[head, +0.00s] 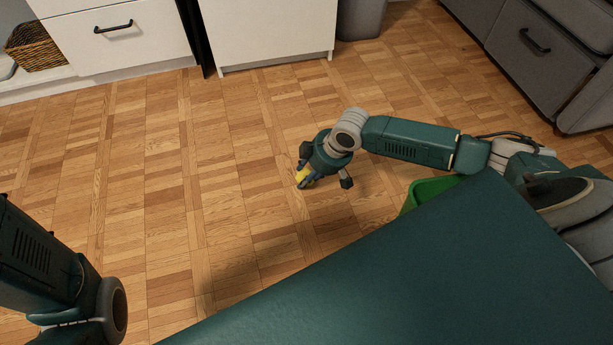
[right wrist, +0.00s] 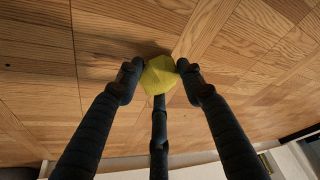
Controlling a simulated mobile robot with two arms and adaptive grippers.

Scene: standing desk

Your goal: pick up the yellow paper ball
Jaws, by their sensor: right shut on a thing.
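The yellow paper ball (head: 304,177) shows in the head view at the end of my right arm, partly hidden by the gripper. In the right wrist view the crumpled yellow ball (right wrist: 160,75) sits between the dark fingertips. My right gripper (head: 308,173) is shut on it, with fingers touching it from both sides and a third finger below it in the picture. The wood floor lies close behind the ball; I cannot tell whether the ball touches it. My left arm is at the lower left of the head view, and its gripper is out of view.
A green bin (head: 425,190) stands right of my right gripper, partly hidden by my body. White cabinets (head: 125,35) with a wicker basket (head: 35,45) are at the back left. A grey bin (head: 360,18) and grey drawers (head: 535,65) are at the back right. The middle floor is clear.

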